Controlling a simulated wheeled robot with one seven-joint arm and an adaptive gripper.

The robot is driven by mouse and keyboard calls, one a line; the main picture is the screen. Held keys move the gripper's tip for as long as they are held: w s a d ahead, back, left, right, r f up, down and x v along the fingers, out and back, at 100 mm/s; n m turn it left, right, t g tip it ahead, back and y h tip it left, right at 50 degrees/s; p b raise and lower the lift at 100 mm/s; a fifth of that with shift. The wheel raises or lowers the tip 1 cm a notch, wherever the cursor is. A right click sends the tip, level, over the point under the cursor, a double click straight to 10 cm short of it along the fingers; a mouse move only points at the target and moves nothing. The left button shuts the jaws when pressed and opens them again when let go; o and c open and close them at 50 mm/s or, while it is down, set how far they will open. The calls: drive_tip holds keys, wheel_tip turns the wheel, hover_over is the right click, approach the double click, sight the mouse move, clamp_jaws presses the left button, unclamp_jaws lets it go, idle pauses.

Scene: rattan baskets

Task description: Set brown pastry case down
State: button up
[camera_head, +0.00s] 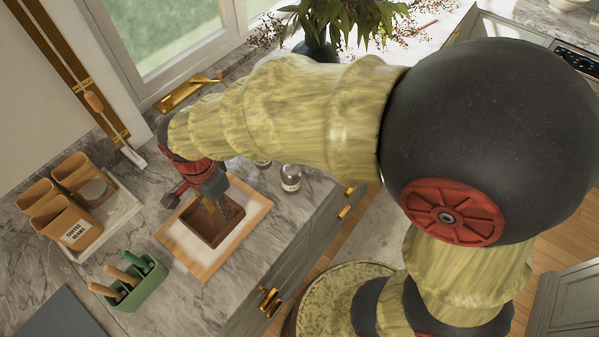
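The brown pastry case (197,222) is a square, open-topped box. It is over a light wooden board (190,264) with a white middle on the marble counter. It looks level, and I cannot tell whether its underside touches the board. My gripper (230,212) reaches down from the upper left to the case, with its fingertips at the far right side of the case's opening. The fingers are small and dark here, and whether they are closed on the case's wall is unclear. My arm hides part of the counter behind the case.
A white tray (124,212) with several tan canisters (72,229) stands left of the board. A green holder (146,288) with wooden-handled tools is at the near left. Small glass jars (291,178) stand behind the board, to the right. The counter's front edge runs along the right.

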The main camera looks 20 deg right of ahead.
drive_tip(key=s+d+r+n+t, duration=0.1)
drive_tip(key=s+d+r+n, duration=0.2)
drive_tip(key=d+r, duration=0.2)
drive_tip(key=s+d+r+n+t, duration=0.2)
drive_tip(key=s+d+r+n, duration=0.1)
drive_tip(key=d, duration=0.7)
drive_tip(key=s+d+r+n+t, duration=0.2)
drive_tip(key=s+d+r+n, duration=0.1)
drive_tip(key=d+r+n, duration=0.2)
drive_tip(key=d+r, duration=0.2)
drive_tip(key=d, duration=0.1)
drive_tip(key=shift+d, duration=0.15)
wheel_tip(320, 180, down, 5)
drive_tip(key=b, duration=0.4)
drive_tip(key=shift+r+b, duration=0.2)
drive_tip(key=shift+b, duration=0.15)
